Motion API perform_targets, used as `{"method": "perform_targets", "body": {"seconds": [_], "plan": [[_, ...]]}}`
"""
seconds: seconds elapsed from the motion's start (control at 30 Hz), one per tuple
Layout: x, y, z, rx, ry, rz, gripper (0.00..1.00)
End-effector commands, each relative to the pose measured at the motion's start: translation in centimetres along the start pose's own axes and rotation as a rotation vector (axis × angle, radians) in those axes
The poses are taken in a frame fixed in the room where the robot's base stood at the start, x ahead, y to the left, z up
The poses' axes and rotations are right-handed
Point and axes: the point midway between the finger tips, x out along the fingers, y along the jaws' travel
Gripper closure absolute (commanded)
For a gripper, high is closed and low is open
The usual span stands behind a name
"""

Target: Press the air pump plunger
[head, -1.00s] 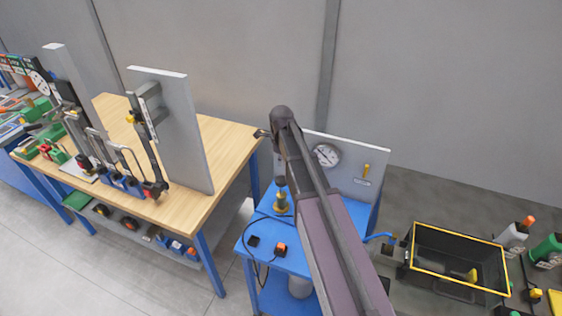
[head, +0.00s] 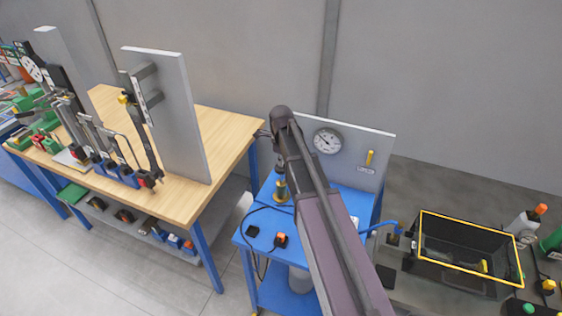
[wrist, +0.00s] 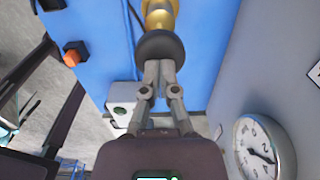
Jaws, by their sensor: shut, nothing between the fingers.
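The air pump is a brass cylinder standing on the blue cart; its body (head: 281,191) shows just left of my arm in the head view. In the wrist view the brass part (wrist: 160,12) is at the top centre, with a round black plunger knob (wrist: 160,46) on its near end. My gripper (wrist: 160,68) is shut and empty, its fingertips together right at the knob. I cannot tell whether they touch it. In the head view my arm partly hides the gripper and the pump top.
The blue cart (head: 258,226) carries a grey back panel (head: 372,142) with a round gauge (head: 327,141), close to the gripper's right in the wrist view (wrist: 262,150). An orange-topped switch (head: 281,240) and cable lie in front. A wooden workbench (head: 225,135) stands left, a black bin (head: 465,240) right.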

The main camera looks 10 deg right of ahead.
Motion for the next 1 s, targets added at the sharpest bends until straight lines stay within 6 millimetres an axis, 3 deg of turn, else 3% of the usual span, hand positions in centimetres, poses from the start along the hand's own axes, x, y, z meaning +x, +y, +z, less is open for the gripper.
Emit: {"method": "perform_targets", "body": {"seconds": [0.57,1.0], "plan": [[0.5,0.0,0.0,0.0,0.0,0.0,1.0],[3.9,0.0,0.0,0.0,0.0,0.001,1.0]]}}
